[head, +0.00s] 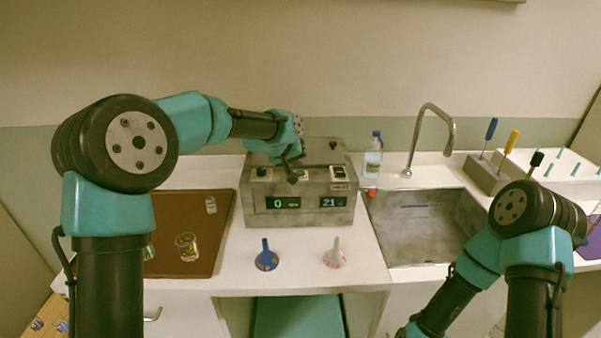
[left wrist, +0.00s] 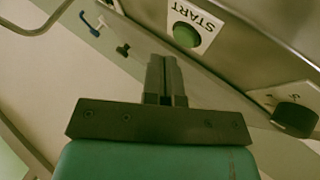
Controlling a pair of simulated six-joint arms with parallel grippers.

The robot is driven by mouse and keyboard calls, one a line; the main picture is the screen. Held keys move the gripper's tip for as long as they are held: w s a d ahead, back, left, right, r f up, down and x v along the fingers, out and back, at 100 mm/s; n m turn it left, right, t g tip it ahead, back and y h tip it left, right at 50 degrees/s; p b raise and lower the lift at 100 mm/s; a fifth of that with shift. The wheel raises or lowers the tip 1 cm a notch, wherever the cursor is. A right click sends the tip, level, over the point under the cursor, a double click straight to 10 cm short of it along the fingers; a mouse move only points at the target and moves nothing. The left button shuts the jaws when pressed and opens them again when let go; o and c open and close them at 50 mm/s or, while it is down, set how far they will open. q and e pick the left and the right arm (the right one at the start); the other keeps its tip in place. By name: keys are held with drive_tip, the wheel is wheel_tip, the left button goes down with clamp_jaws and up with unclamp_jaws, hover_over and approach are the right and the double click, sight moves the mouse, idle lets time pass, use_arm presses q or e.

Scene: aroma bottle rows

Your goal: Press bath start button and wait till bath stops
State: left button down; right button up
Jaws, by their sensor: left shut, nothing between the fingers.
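The grey bath unit (head: 300,216) stands on the counter with two front displays. The left display (head: 283,203) reads 0 and the right display (head: 333,202) reads 21. My left gripper (head: 292,179) is shut and empty, over the sloped top panel of the unit. In the left wrist view the green start button (left wrist: 186,35) sits on a white plate marked START. The closed fingertips (left wrist: 164,58) appear just short of the button, slightly to its left; I cannot tell whether they touch it. My right gripper is outside the head view.
A black knob (left wrist: 295,119) is on the panel. A brown tray (head: 218,240) with glass beakers (head: 187,246) lies left. Blue (head: 266,258) and white (head: 335,256) funnel-like items stand in front. A bottle (head: 373,158) and sink (head: 425,235) are right.

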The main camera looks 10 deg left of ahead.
sight(298, 171)
use_arm(q)
drive_tip(key=shift+f, duration=0.15)
drive_tip(key=shift+f, duration=0.3)
drive_tip(key=shift+f, duration=0.4)
idle(0.7)
drive_tip(key=shift+r, duration=0.85)
drive_tip(key=shift+r, duration=2.5)
